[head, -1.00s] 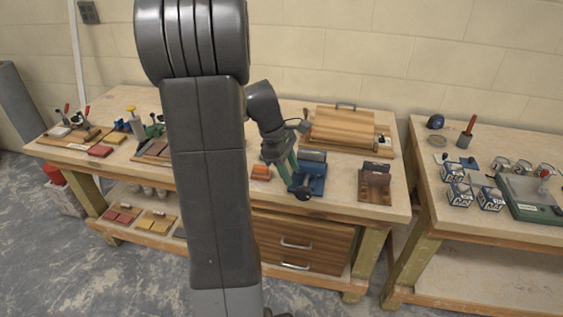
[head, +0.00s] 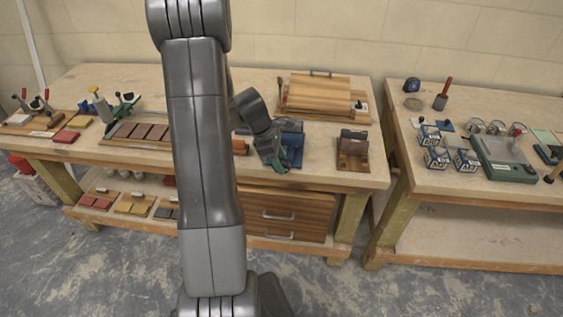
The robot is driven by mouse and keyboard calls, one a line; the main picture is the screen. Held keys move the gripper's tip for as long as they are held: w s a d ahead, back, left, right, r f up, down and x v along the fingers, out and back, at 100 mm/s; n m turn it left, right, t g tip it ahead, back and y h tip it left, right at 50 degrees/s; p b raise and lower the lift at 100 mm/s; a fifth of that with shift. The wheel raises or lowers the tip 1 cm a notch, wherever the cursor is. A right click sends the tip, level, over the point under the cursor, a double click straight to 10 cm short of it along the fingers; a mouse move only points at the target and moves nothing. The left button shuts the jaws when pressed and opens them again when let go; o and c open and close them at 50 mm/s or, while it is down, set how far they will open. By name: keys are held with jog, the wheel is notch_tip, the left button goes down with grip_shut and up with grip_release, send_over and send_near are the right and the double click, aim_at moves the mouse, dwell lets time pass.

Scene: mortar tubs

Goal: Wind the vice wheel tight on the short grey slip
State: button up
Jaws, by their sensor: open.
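The blue vice (head: 293,129) stands near the front edge of the middle bench, partly covered by my arm. My gripper (head: 279,166) is open, right in front of the vice at the bench's front edge. The dark vice wheel, at the vice's front, is hidden behind my gripper now. I cannot tell whether the fingers touch it. The short grey slip cannot be made out; the space between the vice jaws is too small and covered to read.
An orange block (head: 240,147) lies left of the vice. Drawers (head: 285,213) sit below. The second bench (head: 437,183) holds printed boxes and a green-based device. Bench top between vice and brown fixture is clear.

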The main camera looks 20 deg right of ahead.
jog(key=shift+s+d+f, duration=0.15)
jog(key=shift+d+f, duration=0.05)
jog(key=shift+f, duration=0.4)
grip_shut()
jog(key=shift+r+y+p, duration=0.15)
jog(key=shift+y+p, duration=0.15)
jog(key=shift+p, duration=0.15)
